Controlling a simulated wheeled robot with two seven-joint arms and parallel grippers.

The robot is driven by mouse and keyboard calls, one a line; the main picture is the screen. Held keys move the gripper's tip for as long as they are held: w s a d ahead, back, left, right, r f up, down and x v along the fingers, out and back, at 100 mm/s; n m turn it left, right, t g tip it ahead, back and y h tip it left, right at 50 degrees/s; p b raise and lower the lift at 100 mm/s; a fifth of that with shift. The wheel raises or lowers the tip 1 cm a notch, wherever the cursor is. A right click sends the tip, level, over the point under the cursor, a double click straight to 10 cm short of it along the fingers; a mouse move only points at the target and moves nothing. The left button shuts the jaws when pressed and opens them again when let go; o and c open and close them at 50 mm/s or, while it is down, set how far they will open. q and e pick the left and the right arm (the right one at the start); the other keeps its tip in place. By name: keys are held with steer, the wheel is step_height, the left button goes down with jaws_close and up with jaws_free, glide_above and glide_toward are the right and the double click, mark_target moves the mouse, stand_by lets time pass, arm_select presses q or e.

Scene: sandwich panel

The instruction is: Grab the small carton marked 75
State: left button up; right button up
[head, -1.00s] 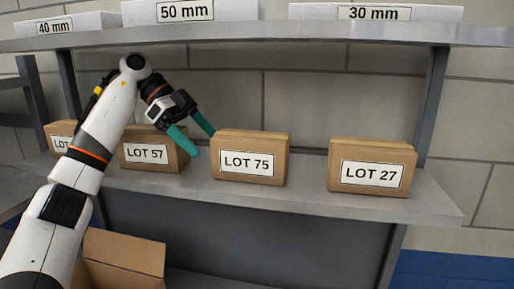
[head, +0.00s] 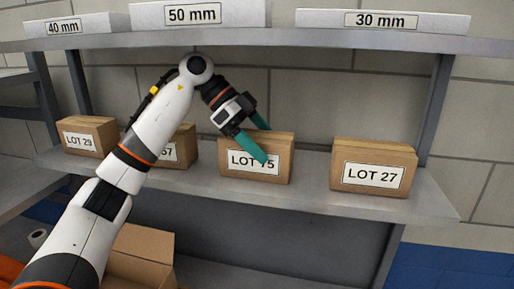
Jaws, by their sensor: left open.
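The small brown carton labelled LOT 75 (head: 275,170) stands upright on the middle shelf, left of the LOT 27 carton. My left gripper (head: 266,144) is open, with teal fingers pointing down and to the right. One finger crosses in front of the carton's face and covers part of its label. The other finger is at the carton's top back edge. I cannot tell whether either finger touches the carton. My right gripper is not in view.
Cartons LOT 29 (head: 85,137), LOT 57 (head: 184,150), partly behind my arm, and LOT 27 (head: 372,170) share the shelf (head: 310,193). The upper shelf (head: 300,40) with 40, 50 and 30 mm boxes is just above my arm. An open cardboard box (head: 146,243) is below.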

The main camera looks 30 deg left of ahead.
arm_select(q)
steer(key=shift+w+d+f, duration=0.1)
steer(key=shift+d+f, duration=0.15)
steer(key=shift+d, duration=0.05)
steer(key=shift+a+f, duration=0.1)
steer(key=shift+a, duration=0.1)
steer(key=shift+c, duration=1.2)
steer(key=shift+d, duration=0.1)
steer(key=c, duration=0.9)
steer(key=shift+a+r, duration=0.2)
